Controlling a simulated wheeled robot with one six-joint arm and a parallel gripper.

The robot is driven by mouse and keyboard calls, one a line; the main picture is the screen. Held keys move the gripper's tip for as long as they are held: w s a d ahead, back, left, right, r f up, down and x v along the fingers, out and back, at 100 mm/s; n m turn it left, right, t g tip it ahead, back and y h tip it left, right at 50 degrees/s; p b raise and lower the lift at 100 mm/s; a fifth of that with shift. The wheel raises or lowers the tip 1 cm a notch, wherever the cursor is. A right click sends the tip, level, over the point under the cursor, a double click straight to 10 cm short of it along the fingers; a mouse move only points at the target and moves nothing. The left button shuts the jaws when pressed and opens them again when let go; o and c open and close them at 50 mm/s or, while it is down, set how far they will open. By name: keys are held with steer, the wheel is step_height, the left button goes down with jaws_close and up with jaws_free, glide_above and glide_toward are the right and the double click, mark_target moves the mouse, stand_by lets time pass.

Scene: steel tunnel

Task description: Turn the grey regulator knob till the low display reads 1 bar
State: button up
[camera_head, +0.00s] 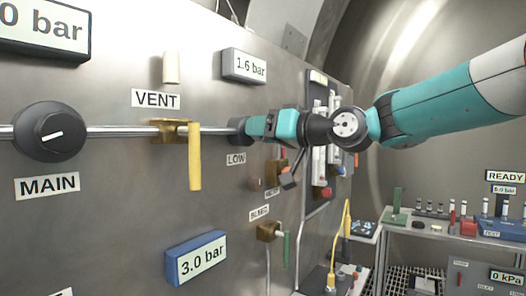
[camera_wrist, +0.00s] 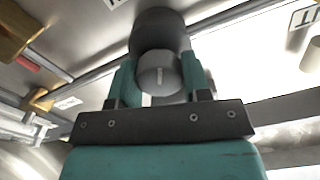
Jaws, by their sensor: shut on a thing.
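The grey regulator knob (camera_wrist: 158,74) sits between the two teal fingers of my gripper (camera_wrist: 160,80) in the wrist view, with a pale mark on its face. In the head view my gripper (camera_head: 258,127) reaches in from the right and is shut on the knob (camera_head: 238,130), which is mostly hidden behind the fingers. The LOW label (camera_head: 236,159) is just below it. The low display (camera_head: 244,66), a grey-framed box above the knob, reads 1.6 bar.
The MAIN knob (camera_head: 49,132) and yellow VENT lever (camera_head: 195,157) are left along the same pipe. A blue-framed display (camera_head: 196,258) below reads 3.0 bar. A green-handled valve (camera_head: 286,249) is below my gripper. A bench (camera_head: 455,238) with small items stands at right.

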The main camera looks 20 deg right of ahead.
steer(key=shift+f+n+b, duration=0.1)
steer(key=shift+n+b, duration=0.5)
steer(key=shift+b, duration=0.1)
steer(key=o, duration=0.9)
steer(key=shift+d, duration=0.1)
steer(key=shift+s, duration=0.1)
